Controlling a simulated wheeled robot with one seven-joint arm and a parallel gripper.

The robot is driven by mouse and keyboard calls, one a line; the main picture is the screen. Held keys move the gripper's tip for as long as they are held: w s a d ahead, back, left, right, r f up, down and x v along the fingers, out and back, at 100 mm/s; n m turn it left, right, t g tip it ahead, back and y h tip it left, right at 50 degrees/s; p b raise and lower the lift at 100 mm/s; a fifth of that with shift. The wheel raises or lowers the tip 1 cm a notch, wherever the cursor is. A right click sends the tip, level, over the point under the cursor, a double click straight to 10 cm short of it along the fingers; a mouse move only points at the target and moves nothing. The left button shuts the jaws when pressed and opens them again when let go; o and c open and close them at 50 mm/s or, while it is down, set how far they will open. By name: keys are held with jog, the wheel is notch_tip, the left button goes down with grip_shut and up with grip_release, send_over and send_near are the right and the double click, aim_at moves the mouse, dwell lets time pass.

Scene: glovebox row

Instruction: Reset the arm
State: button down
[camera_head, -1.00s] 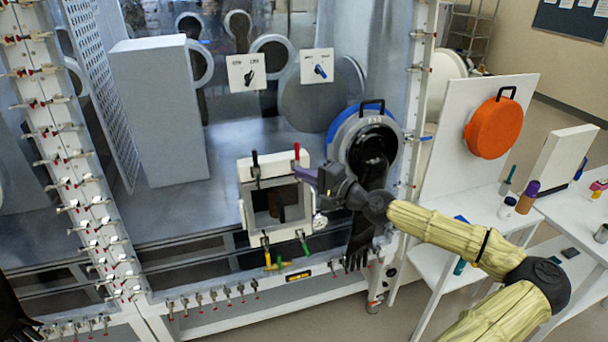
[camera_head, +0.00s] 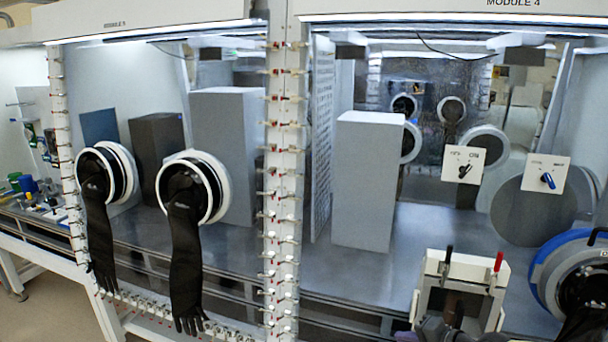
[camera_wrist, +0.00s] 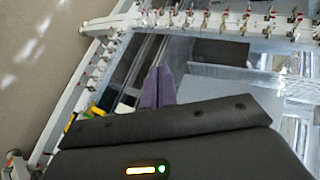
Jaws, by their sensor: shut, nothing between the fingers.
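My gripper (camera_wrist: 159,74) shows in the wrist view as two purple fingers, side by side and shut, with nothing between them. They point toward the glovebox front, over its lower rails. In the head view only a dark part of my arm shows at the bottom edge, in front of the white square port frame (camera_head: 491,309).
The glovebox window carries black gloves (camera_head: 186,262) hanging from round ports at the left. A clamp-lined white post (camera_head: 284,190) divides the modules. A blue-rimmed round port (camera_head: 541,272) is at the right. Bare floor (camera_wrist: 40,50) shows in the wrist view.

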jog(key=s+a+f+n+g+h, duration=0.3)
jog(key=s+a+f+n+g, duration=0.2)
jog(key=s+a+f+g, duration=0.25)
jog(key=s+a+r+n+t+h+b, duration=0.1)
jog(key=s+r+n+h, duration=0.3)
jog(key=s+r, duration=0.5)
jog(key=shift+s+a+r+h, duration=0.15)
jog(key=shift+a+r+h, duration=0.05)
jog(key=shift+a+h, duration=0.1)
jog(key=shift+s+d, duration=0.1)
jog(key=shift+s, duration=0.1)
jog(key=shift+d, duration=0.1)
